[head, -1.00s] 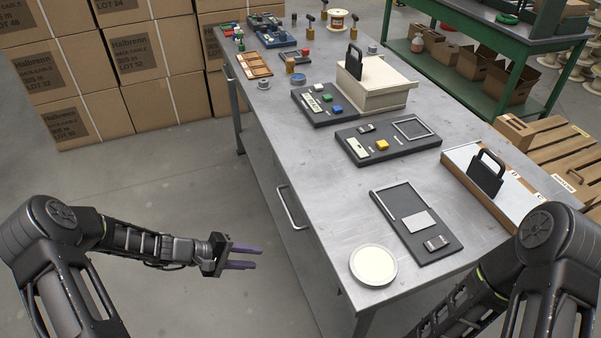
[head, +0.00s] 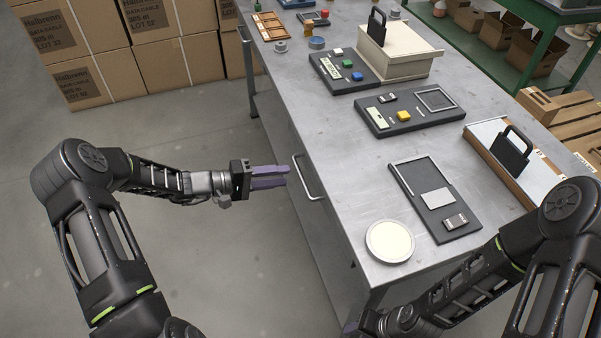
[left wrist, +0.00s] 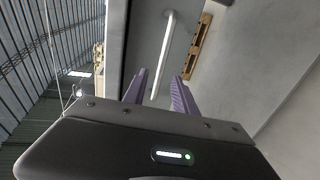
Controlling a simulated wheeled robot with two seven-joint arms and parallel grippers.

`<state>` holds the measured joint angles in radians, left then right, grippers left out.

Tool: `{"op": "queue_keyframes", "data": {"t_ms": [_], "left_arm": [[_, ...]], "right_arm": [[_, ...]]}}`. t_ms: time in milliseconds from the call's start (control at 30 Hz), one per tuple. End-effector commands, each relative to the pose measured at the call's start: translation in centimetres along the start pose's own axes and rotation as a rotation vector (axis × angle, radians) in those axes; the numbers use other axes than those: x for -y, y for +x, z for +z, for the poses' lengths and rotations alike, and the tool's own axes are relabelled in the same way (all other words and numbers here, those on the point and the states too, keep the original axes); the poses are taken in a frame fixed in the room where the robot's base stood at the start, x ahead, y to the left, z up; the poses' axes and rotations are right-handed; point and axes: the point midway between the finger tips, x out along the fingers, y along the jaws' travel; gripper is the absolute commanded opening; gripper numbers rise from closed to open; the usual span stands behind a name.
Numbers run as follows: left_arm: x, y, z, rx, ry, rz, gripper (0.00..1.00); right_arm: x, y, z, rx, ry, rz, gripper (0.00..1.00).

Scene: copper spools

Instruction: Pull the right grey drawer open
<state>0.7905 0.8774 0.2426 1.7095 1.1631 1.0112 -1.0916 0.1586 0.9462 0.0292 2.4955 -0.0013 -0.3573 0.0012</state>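The right grey drawer (head: 322,226) is in the near side of the metal workbench and looks closed. Its silver bar handle (head: 309,180) stands out from its front. My left gripper (head: 284,176) has purple fingers and points right, with its tips just short of the handle. In the left wrist view the handle (left wrist: 165,50) shows ahead, between the spread fingertips (left wrist: 160,78); the gripper is open and I see no contact. My right gripper (head: 352,327) is partly cut off at the bottom edge of the head view, so its opening is unclear.
The workbench top (head: 335,175) holds a round white-topped disc (head: 390,242), dark trays (head: 435,198) and a cream box (head: 398,52). Cardboard boxes (head: 150,60) stand at the back left. The floor left of the bench is clear.

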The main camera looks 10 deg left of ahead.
Motion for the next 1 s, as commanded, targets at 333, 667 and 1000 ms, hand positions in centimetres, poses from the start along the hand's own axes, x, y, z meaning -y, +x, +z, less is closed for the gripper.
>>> {"op": "queue_keyframes", "data": {"t_ms": [333, 667, 1000], "left_arm": [[-0.1, 5.3, 0.1, 0.003, -0.002, 0.0, 0.33], [0.0, 6.6, 0.1, 0.0, -0.001, -0.001, 0.33], [0.0, 6.5, 0.1, 0.0, -0.001, -0.001, 0.14]], "right_arm": [[0.4, -0.9, 0.0, 0.0, 0.0, 0.0, 0.36], [0.4, -1.0, 0.0, 0.001, 0.0, 0.0, 0.36], [0.4, -1.0, 0.0, 0.001, 0.0, 0.0, 0.36]]}}
